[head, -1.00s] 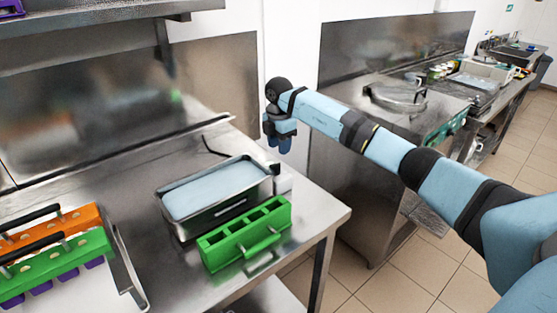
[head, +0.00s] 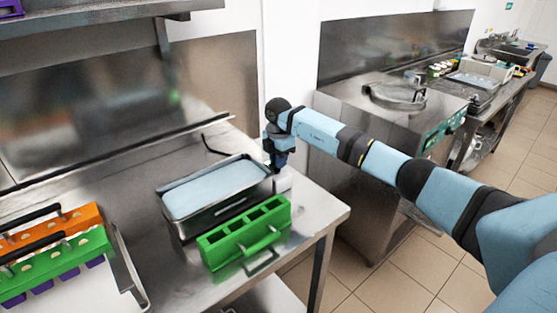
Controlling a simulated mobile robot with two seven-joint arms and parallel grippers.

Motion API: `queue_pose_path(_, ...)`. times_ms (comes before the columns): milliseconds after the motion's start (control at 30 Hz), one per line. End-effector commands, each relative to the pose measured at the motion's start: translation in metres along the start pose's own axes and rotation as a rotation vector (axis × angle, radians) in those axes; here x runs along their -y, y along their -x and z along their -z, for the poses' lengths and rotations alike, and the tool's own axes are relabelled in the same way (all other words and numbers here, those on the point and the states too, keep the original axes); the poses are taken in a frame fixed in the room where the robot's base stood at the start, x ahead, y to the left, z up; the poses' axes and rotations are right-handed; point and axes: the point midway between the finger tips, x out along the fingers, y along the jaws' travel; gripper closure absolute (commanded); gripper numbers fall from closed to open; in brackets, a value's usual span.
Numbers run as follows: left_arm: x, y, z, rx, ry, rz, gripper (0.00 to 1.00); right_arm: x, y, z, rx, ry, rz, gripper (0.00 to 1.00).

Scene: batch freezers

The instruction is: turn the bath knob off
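The bath (head: 181,224) is a steel rectangular tub holding pale blue liquid, on the steel table. A small light-coloured part (head: 284,183) shows at its right end, partly covered by my gripper. I cannot make out the knob itself. My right gripper (head: 277,163) points down at the bath's right end, just above or at that part. Its fingers are dark and small, and I cannot tell whether they are open or touching anything. My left gripper is not in view.
A green rack with square slots (head: 243,237) stands close in front of the bath. Orange (head: 86,217) and green (head: 62,255) handled holders sit on a tray at the left. The table's right edge (head: 336,226) is near. A steel unit with a round lid (head: 396,94) stands behind my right arm.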

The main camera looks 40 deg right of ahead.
Motion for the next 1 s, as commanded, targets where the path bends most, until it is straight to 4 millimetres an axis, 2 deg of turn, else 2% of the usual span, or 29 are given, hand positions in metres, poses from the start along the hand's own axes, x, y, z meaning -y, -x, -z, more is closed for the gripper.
queue_pose_path(267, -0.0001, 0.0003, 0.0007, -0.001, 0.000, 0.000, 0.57, -0.0005, 0.0004, -0.0002, 0.000, 0.028, 0.000, 1.00)
queue_pose_path(467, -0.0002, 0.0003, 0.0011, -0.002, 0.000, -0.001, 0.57, -0.0022, 0.0008, 0.0000, 0.000, 0.125, 0.000, 1.00)
queue_pose_path(1000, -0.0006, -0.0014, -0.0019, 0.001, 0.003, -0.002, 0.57, -0.0099, 0.0008, 0.0026, 0.000, 0.612, -0.001, 1.00)
